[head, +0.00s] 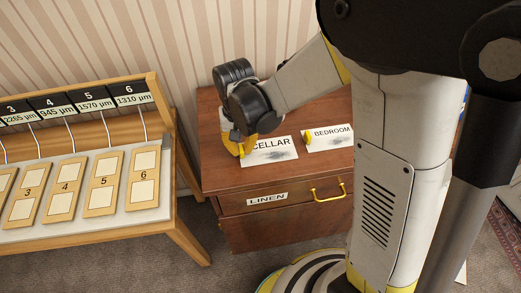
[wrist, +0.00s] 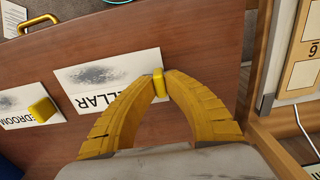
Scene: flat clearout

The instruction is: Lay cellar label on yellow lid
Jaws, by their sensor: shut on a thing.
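The cellar label (head: 270,151) is a white card with black letters and a grey smudge. It lies flat on or just above the brown cabinet top; it also shows in the wrist view (wrist: 105,77). A small yellow grip block (wrist: 158,83) stands at its edge. My gripper (wrist: 159,86) has its yellow fingers closed on this block, and in the head view my gripper (head: 241,146) is at the label's left end. I cannot make out a yellow lid in either view.
A bedroom label (head: 333,138) with its own yellow block (wrist: 42,110) lies beside the cellar label. The cabinet (head: 225,178) has a drawer marked LINEN with a brass handle. A wooden rack (head: 125,225) with numbered plates stands close on the left.

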